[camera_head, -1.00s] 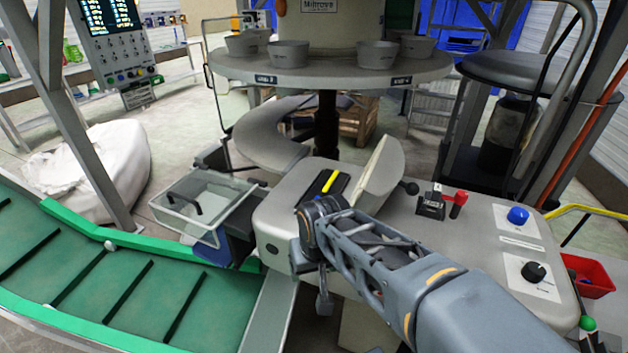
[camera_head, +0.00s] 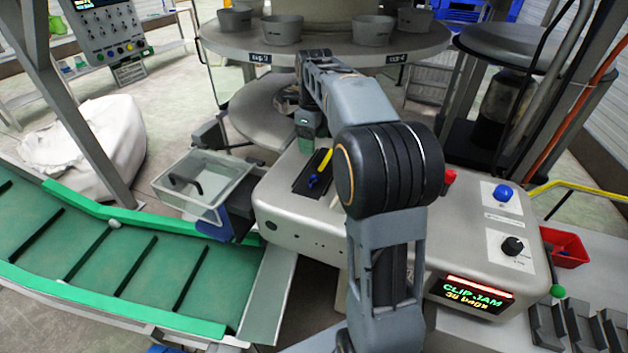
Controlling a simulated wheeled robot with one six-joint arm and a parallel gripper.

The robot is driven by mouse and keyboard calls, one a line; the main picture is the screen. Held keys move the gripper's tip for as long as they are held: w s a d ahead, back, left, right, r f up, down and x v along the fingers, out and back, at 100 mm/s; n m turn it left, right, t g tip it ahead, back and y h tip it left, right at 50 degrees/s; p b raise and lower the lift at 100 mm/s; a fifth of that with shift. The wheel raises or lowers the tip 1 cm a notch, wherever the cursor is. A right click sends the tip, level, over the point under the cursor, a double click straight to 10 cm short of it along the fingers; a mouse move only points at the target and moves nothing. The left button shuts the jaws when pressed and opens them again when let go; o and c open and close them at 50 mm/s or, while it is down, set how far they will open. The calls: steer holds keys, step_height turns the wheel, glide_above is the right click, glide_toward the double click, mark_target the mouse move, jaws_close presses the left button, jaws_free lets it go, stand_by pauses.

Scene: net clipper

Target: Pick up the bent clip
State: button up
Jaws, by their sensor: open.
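A black channel (camera_head: 305,187) is set in the top of the grey machine. A yellow strip (camera_head: 325,160) and a small blue piece (camera_head: 313,181) lie in it. I cannot tell which of these, if either, is the bent clip. My arm reaches over the machine, and its end hangs down just left of and behind the channel. My gripper (camera_head: 304,148) is open there, close to the yellow strip and apart from it as far as I can see. Its fingertips are too small to make out clearly.
A clear bin (camera_head: 205,205) stands left of the machine, beside the green conveyor (camera_head: 110,265). A round table (camera_head: 225,42) with several grey cups is behind. A screen (camera_head: 470,294) on the machine's front reads CLIP JAM. A red tray (camera_head: 568,250) is at right.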

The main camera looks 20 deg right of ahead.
steer(key=m, duration=0.1)
glide_above(314, 178)
steer(key=shift+m, duration=0.3)
step_height(314, 178, down, 8)
steer(key=shift+d+r+b, duration=0.15)
steer(key=shift+r+b, duration=0.05)
steer(key=shift+b, duration=0.1)
steer(key=shift+f, duration=3.05)
steer(key=shift+c, duration=0.3)
steer(key=c, duration=0.9)
